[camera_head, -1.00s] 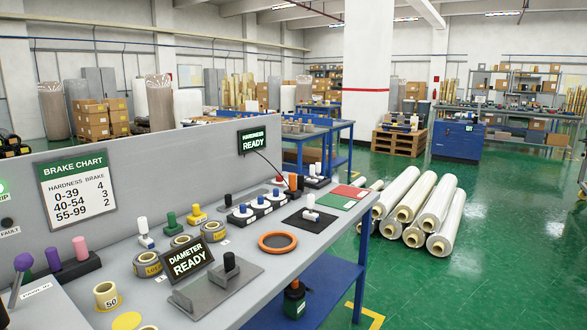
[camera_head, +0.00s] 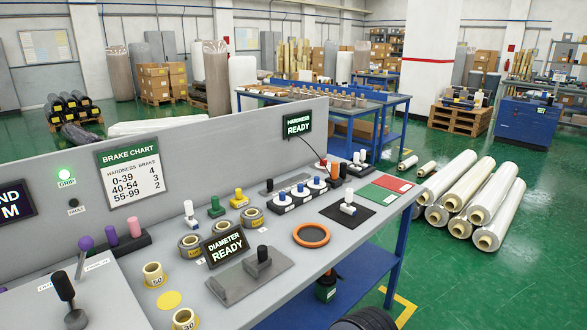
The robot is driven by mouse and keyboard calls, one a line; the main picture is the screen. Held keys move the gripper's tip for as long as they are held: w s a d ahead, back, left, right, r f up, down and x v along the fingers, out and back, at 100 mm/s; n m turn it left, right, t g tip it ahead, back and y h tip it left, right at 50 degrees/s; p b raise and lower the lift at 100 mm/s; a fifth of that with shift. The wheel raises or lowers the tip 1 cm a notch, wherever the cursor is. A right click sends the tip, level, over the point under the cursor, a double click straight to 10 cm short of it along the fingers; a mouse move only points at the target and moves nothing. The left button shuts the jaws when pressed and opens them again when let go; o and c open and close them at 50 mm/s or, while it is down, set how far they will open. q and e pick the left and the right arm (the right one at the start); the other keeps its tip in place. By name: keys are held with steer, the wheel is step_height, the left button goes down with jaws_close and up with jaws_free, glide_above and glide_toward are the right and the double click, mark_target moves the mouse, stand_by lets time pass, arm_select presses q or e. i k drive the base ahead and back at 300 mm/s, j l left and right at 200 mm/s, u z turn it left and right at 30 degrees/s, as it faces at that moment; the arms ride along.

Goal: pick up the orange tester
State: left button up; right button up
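A small upright orange piece (camera_head: 335,168), which looks like the orange tester, stands at the back of the grey workbench (camera_head: 285,275). It is near the "HARDNESS READY" display (camera_head: 297,125), and a red-tipped cable from that display ends just beside it. A small dark upright piece (camera_head: 344,170) stands close on its right. The orange piece is too small to make out in detail.
Several blue-topped pieces (camera_head: 300,190) stand in front of the tester. A white-handled stamp (camera_head: 348,203) on a black mat, an orange ring (camera_head: 311,235) and the "DIAMETER READY" display (camera_head: 224,246) are nearer. Wrapped rolls (camera_head: 470,200) lie on the floor at right.

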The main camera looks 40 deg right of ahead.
mark_target(334, 166)
steer(key=l+u, duration=0.4)
steer(key=l, duration=0.45)
steer(key=k+l+u, duration=0.1)
steer(key=l+u, duration=0.35)
steer(key=l, duration=0.45)
